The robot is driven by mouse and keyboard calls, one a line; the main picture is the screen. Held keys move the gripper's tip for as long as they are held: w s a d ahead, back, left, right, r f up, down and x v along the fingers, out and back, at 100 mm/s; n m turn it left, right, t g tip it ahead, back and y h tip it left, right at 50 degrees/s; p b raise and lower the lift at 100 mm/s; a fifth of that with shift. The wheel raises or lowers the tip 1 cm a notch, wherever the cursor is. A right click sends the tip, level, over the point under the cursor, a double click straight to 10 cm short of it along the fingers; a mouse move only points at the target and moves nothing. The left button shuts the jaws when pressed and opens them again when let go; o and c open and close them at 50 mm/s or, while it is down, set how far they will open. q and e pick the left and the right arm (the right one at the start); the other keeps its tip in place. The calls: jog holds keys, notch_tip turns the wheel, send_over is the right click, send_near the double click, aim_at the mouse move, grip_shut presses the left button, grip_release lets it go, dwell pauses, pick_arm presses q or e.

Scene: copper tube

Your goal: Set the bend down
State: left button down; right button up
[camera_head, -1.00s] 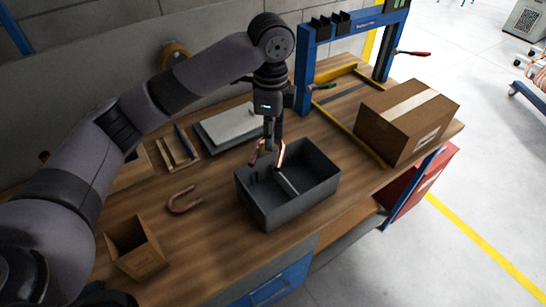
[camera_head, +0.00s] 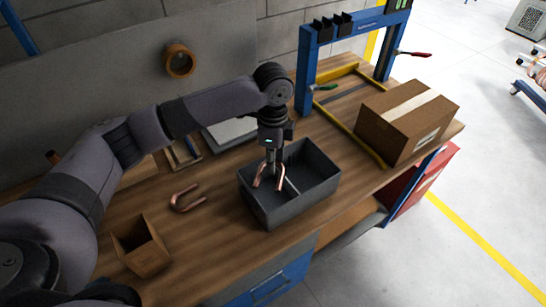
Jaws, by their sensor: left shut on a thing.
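My left gripper (camera_head: 271,172) is shut on a copper bend (camera_head: 258,178), whose two legs hang down on either side of the fingers. The bend is inside the outline of the grey divided bin (camera_head: 316,185), over its left compartment. I cannot tell whether its ends touch the bin floor. A second copper U-bend (camera_head: 185,198) lies on the wooden bench, left of the bin. My right gripper is not in view.
An open brown box (camera_head: 141,248) stands at the front left of the bench. A closed carton (camera_head: 407,119) and a blue frame (camera_head: 306,75) are at the right. A grey plate (camera_head: 226,134) lies behind the bin.

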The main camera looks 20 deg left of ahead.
pick_arm(q)
jog(key=shift+f, duration=0.45)
jog(key=c, duration=1.3)
grip_release()
jog(key=shift+r, duration=0.25)
notch_tip(320, 180, up, 13)
jog(key=b, duration=0.3)
jog(key=shift+f, duration=0.15)
